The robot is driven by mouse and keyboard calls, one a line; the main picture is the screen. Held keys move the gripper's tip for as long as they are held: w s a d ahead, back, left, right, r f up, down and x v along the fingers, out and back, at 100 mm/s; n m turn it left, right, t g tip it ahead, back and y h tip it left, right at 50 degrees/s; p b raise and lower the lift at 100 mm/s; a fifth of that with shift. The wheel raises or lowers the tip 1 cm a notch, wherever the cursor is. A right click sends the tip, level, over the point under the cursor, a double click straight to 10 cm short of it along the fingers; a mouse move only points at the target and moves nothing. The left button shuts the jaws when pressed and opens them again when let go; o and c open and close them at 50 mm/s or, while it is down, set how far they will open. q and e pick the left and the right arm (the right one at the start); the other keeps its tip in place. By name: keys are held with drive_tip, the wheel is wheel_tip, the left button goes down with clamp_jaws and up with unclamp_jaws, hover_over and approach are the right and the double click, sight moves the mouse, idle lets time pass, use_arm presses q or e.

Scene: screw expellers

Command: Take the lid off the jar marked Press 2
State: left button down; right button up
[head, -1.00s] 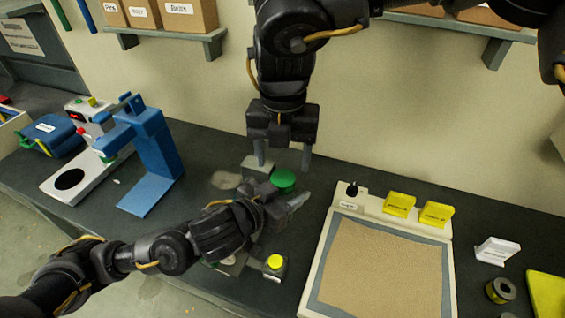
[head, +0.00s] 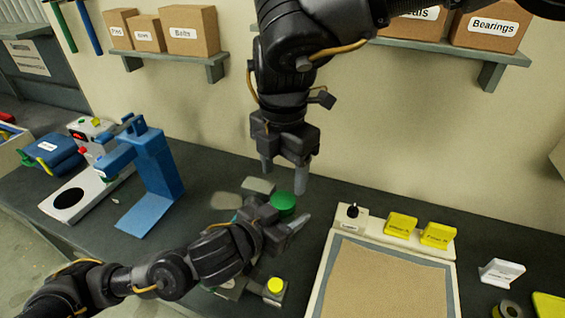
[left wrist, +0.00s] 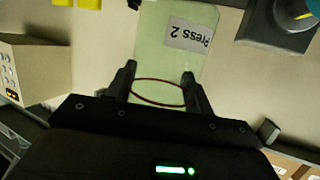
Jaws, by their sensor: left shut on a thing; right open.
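The jar marked Press 2 (left wrist: 168,62) is pale and translucent in the left wrist view, with its label upside down and a dark red ring near the fingers. My left gripper (left wrist: 160,80) is shut on it, one finger on each side. In the head view my left gripper (head: 284,224) hides most of the jar, and a round green lid (head: 283,203) shows just above the fingers. My right gripper (head: 284,187) is open above the lid, pointing down, its fingers apart and empty. A gap to the lid seems to remain, but its size is unclear.
A blue press (head: 155,165) stands left on the bench. A yellow button box (head: 275,287) is just below my left gripper. A beige-topped tray (head: 395,275) with yellow blocks (head: 438,234) lies right. Boxes (head: 193,30) sit on wall shelves above.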

sight(284, 199)
wheel_tip(284, 199, down, 7)
drive_tip(key=shift+r, duration=0.2)
drive_tip(key=shift+c, duration=0.3)
drive_tip(key=c, duration=0.9)
drive_tip(key=n, duration=0.6)
drive_tip(key=shift+n, duration=0.4)
drive_tip(key=shift+c, duration=0.3)
drive_tip(key=o, duration=1.1)
